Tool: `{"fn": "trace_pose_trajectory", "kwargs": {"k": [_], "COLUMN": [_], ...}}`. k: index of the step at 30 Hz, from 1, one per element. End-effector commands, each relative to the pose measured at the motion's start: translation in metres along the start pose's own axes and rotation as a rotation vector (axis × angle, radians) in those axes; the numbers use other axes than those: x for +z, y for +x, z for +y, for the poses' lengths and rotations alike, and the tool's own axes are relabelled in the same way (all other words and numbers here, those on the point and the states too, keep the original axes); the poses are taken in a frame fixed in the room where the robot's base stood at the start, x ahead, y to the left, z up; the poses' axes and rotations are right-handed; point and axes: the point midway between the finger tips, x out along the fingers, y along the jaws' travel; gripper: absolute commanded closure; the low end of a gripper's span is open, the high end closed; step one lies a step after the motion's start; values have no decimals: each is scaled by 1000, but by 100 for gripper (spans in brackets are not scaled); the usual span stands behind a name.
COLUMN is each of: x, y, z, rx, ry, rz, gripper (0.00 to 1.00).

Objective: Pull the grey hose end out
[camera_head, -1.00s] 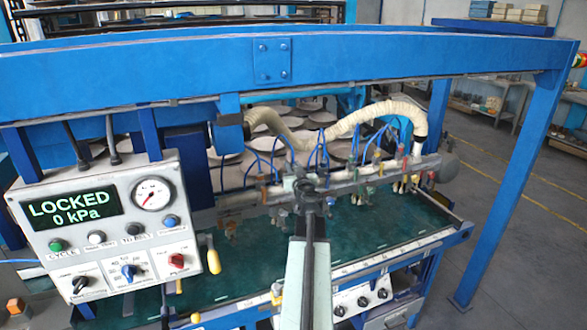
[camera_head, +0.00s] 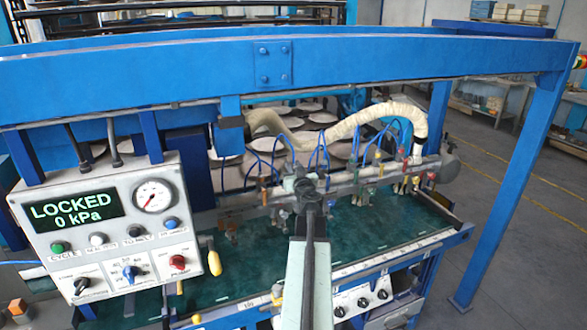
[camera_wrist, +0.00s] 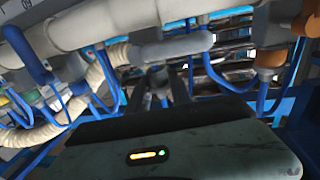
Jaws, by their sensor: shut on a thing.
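My gripper (camera_wrist: 160,88) reaches up to the pipe assembly in the wrist view, with its two dark fingers on either side of a small grey stub, which I take for the grey hose end (camera_wrist: 157,76). The fingers are shut on it. The stub sits just below a horizontal grey cylinder (camera_wrist: 175,45); whether it is still seated there I cannot tell. In the head view my gripper (camera_head: 307,187) is at the manifold pipe (camera_head: 345,176), above the green bed, and hides the grey hose end.
A beige corrugated hose (camera_head: 390,109) arches over the manifold, among thin blue tubes. A blue beam (camera_head: 370,61) crosses above. A control panel (camera_head: 110,235) at left reads LOCKED, 0 kPa. The green bed (camera_head: 400,222) is bare at right.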

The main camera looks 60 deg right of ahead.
Motion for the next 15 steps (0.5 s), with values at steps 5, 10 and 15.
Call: {"fn": "trace_pose_trajectory", "kwargs": {"k": [5, 10, 15], "x": [-21, -18, -18], "y": [0, 0, 0], "z": [-1, -1, 0], "rx": [-4, -3, -2], "ry": [0, 1, 1], "rz": [0, 0, 0], "gripper": [100, 100, 53]}}
